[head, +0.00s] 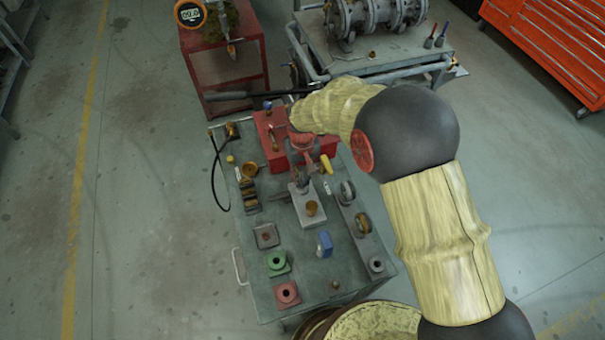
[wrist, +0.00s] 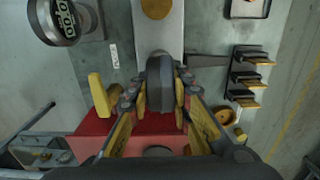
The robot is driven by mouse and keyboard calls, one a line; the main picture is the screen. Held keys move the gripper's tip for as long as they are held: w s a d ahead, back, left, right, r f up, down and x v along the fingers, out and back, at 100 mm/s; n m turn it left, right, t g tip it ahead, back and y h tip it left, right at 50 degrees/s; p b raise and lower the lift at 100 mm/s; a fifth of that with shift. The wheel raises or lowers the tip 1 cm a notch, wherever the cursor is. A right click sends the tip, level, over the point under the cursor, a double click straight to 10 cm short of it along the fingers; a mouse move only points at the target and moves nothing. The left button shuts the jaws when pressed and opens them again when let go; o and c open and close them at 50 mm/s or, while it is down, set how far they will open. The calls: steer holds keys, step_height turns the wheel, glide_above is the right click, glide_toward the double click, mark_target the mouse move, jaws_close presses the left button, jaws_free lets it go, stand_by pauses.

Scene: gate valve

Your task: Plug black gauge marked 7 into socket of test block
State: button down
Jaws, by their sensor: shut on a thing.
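My gripper (head: 304,172) is above the middle of the grey work table. In the wrist view my gripper (wrist: 161,100) is shut on a dark gauge (wrist: 160,78), seen edge-on between its fingers. The gauge's face and any number 7 are hidden. A light grey block (wrist: 170,34) with a round brass fitting (wrist: 155,8) lies just beyond the gauge. In the head view this block (head: 299,193) and brass fitting (head: 312,208) are just below my gripper. I cannot tell whether the gauge touches the block, nor whether this is the test block.
A red box (head: 271,127) stands behind my gripper, with a yellow handle (head: 327,164) beside it. Round gauges (head: 347,192) stand on the right strip. A blue piece (head: 324,244), green block (head: 278,262) and red block (head: 286,294) are toward the front. Brass-and-black parts (head: 248,195) line the left.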

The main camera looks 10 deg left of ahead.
steer(key=shift+f+b, duration=0.4)
steer(key=shift+f, duration=0.55)
steer(key=c, duration=1.6)
jaws_free()
steer(key=shift+c, duration=0.2)
steer(key=shift+o, duration=0.5)
step_height(320, 180, up, 12)
